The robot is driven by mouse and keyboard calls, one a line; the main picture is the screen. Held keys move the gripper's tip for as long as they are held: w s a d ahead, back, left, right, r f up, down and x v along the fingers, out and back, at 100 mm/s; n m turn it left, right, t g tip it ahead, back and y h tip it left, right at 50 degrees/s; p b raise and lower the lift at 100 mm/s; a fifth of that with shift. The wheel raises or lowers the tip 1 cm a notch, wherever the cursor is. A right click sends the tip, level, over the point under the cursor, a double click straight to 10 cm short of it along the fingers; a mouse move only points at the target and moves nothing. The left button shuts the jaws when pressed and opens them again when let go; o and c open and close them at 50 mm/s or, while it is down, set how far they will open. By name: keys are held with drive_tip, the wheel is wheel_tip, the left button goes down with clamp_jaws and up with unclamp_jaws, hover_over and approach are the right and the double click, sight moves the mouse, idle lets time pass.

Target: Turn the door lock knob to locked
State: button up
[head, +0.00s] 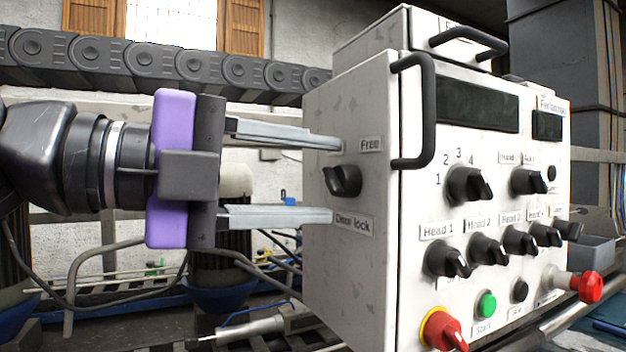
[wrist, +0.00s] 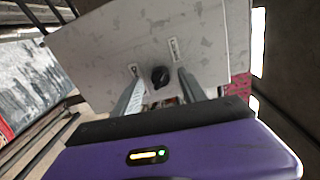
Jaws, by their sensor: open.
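The door lock knob (head: 343,181) is a black rotary knob on the left side face of the white control box (head: 318,270). A "Free" label (head: 370,144) is above it and a "Door lock" label (head: 353,222) below it. My gripper (head: 337,180) is open, one finger above the knob's height and one below, with the tips close to the side face. Whether the fingers touch the box cannot be told. In the wrist view the knob (wrist: 160,76) shows between the two fingers, with a gap on each side.
The box front carries several black knobs (head: 468,184), a green button (head: 486,305), a red knob on yellow (head: 443,330) and a protruding red knob (head: 588,287). A black handle (head: 412,110) stands out at the front left edge. A cable chain (head: 150,62) runs behind my arm.

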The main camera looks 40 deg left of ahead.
drive_tip(key=b+v, duration=0.1)
drive_tip(key=v, duration=0.6)
drive_tip(key=shift+b, duration=0.35)
drive_tip(key=shift+s, duration=0.1)
